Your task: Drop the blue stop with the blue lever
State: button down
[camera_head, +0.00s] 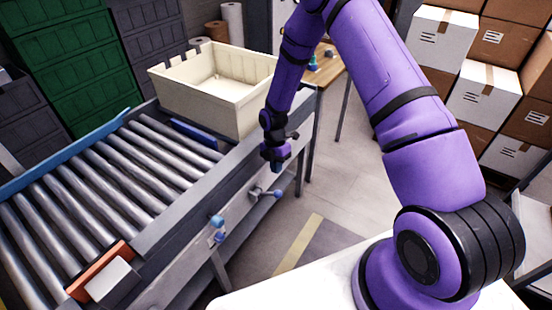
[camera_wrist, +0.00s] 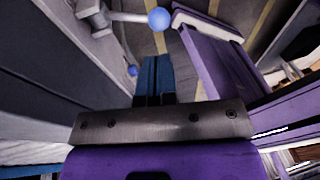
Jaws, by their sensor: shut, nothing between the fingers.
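The blue stop (camera_head: 195,134) is a low blue bar standing up across the rollers, just in front of the cream tote. My gripper (camera_head: 274,162) is shut and empty, pointing down beside the conveyor, apart from the lever. In the wrist view, my blue fingers (camera_wrist: 152,66) are together; a lever's blue ball (camera_wrist: 158,19) is ahead of them, and another small blue ball (camera_wrist: 132,70) lies just left of the fingertips.
The cream tote (camera_head: 202,98) rests at the conveyor's far end. Bare rollers (camera_head: 110,185) fill the middle. Stacked boxes (camera_head: 482,92) stand at right. The floor between conveyor and boxes is mostly free.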

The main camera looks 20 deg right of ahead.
aim_at(278, 191)
jog(key=x, duration=0.7)
jog(key=shift+s+f, duration=0.1)
jog(key=shift+f, duration=0.3)
jog(key=shift+d, duration=0.1)
